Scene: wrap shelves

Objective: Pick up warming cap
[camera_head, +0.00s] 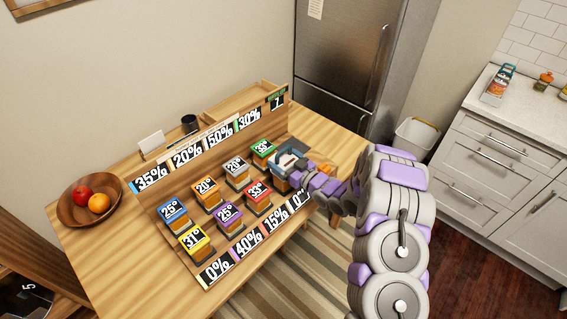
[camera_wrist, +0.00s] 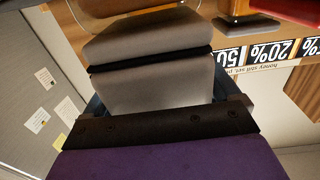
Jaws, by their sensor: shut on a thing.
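My gripper (camera_head: 290,167) is at the right end of the stepped wooden display rack, shut on a blue-grey piece that I take to be the warming cap (camera_head: 292,152). The piece is at the end of the row of small coloured blocks, and an orange-brown part shows under it on the left. My fingers hide much of it, and I cannot tell whether it is lifted. In the wrist view, a grey padded block with a black band (camera_wrist: 150,65) fills the middle, beyond my purple gripper body; I cannot tell whether it is the cap or a finger.
Several blocks with degree labels, such as the green one (camera_head: 263,149) and the red one (camera_head: 257,192), stand close left of my gripper. Percentage labels (camera_head: 187,155) line the rack. A fruit bowl (camera_head: 68,214) is at the left. A fridge (camera_head: 345,55) stands behind the table.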

